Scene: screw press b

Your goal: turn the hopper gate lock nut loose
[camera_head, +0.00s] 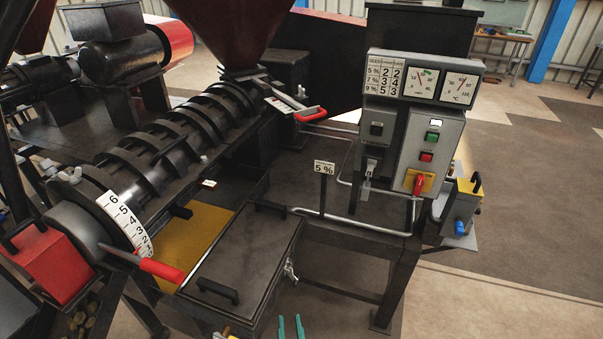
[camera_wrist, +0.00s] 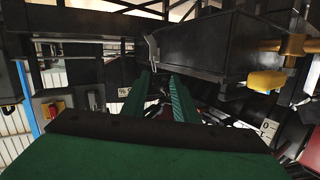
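The dark red hopper (camera_head: 232,32) stands above the ribbed press barrel (camera_head: 165,140) in the head view. Below the hopper is a gate slide (camera_head: 280,104) with a red-handled lever (camera_head: 310,114). A small pale part (camera_head: 301,91) stands beside the gate; it is too small to tell whether it is the lock nut. My gripper (camera_head: 291,327) shows as two teal fingertips at the bottom edge, in front of the black lidded box and well apart from the gate. In the wrist view my gripper (camera_wrist: 160,80) has its green fingers apart with nothing between them. I cannot make out the gate there.
The black lidded box (camera_head: 245,262) stands between my gripper and the barrel. A red-gripped lever (camera_head: 162,270) sticks out by the numbered scale.

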